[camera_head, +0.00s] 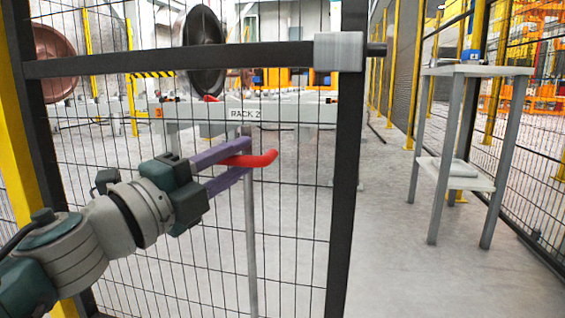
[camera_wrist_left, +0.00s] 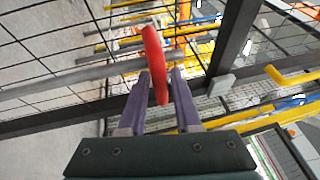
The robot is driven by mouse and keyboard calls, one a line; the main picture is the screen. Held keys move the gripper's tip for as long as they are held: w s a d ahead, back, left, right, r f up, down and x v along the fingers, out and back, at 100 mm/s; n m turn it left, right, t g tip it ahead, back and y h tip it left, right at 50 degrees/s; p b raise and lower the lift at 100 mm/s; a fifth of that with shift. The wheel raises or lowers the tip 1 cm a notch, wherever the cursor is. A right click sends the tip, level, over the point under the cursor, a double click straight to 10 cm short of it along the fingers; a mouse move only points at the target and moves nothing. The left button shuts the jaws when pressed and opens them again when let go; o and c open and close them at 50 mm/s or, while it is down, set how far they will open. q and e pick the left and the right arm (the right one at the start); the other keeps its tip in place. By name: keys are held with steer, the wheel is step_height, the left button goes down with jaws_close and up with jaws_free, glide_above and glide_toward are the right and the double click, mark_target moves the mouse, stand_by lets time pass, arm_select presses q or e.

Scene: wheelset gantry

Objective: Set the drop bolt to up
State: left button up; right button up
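The drop bolt is a grey vertical rod (camera_head: 251,240) on the mesh gate, with a red handle (camera_head: 262,159) sticking out from it. In the left wrist view the red handle (camera_wrist_left: 153,50) crosses between my fingertips, and the rod (camera_wrist_left: 75,78) runs off to the left. My left gripper (camera_head: 240,162) has purple fingers, one above and one below the handle. The wrist view shows the left gripper (camera_wrist_left: 160,82) open, with a gap between the fingers wider than the handle. The rod's lower end is not clearly visible. My right gripper is not in view.
The gate has a dark frame with an upright post (camera_head: 346,180) and a crossbar with a grey block (camera_head: 339,52). Behind the mesh stands a rack labelled RACK 2 (camera_head: 285,112) with wheels. A grey side table (camera_head: 475,71) stands right; the floor between is clear.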

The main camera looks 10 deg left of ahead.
arm_select(q)
jaws_close()
steer(key=shift+r, duration=0.1)
stand_by(1.3)
